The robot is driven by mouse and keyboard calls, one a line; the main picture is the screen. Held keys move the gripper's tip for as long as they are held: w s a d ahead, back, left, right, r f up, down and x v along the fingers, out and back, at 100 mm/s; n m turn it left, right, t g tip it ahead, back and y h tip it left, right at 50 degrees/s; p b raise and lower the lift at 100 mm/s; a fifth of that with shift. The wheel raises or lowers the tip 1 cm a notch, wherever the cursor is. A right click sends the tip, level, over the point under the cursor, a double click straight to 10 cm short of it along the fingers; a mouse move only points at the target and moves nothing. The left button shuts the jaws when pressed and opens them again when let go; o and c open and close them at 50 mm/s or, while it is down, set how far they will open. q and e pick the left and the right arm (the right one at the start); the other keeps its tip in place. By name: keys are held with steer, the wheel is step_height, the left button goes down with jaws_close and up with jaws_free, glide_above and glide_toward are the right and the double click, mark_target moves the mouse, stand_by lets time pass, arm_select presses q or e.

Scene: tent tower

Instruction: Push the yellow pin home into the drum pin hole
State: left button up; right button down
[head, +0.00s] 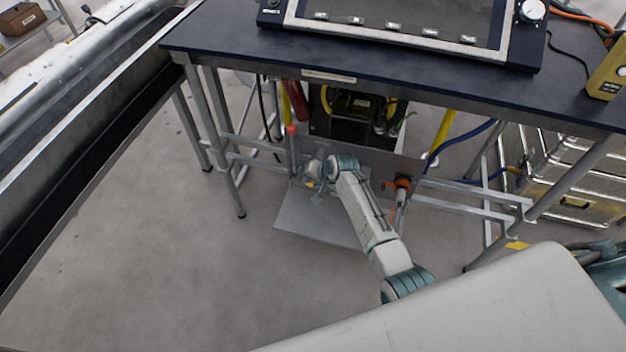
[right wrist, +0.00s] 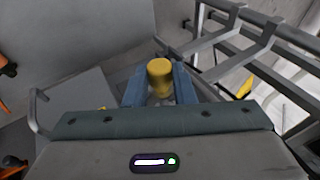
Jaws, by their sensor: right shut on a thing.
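The yellow pin (right wrist: 160,76) stands between the two blue-grey fingers of my right gripper (right wrist: 160,86) in the right wrist view. The gripper is shut on it, and its rounded top shows above the fingers. In the head view my right gripper (head: 311,184) is low under the bench, above a grey plate; only a speck of yellow shows there. The pin's lower end and the drum pin hole are hidden, so I cannot tell how deep the pin sits. My left gripper is not in view.
The dark-topped bench (head: 225,38) stands over the work spot, with metal rails beneath. A red-tipped post (head: 291,145) is left of the gripper and an orange-handled fitting (head: 402,184) is right of it. The grey plate (head: 318,222) lies below. Open floor lies front left.

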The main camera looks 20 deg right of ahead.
steer(key=shift+p, duration=0.35)
stand_by(0.5)
steer(key=shift+w+d+b, duration=0.4)
steer(key=shift+w+d, duration=0.05)
steer(key=shift+w, duration=0.25)
steer(key=shift+w+d+b, duration=0.35)
steer(key=shift+w+d, duration=0.1)
steer(key=shift+w, duration=0.2)
steer(key=shift+w+d, duration=0.2)
steer(key=shift+w, duration=0.05)
steer(key=shift+w+d+b, duration=0.4)
steer(key=shift+w+b, duration=0.1)
steer(key=shift+w, duration=0.1)
steer(key=c, duration=1.1)
jaws_free()
steer(key=shift+c, duration=0.2)
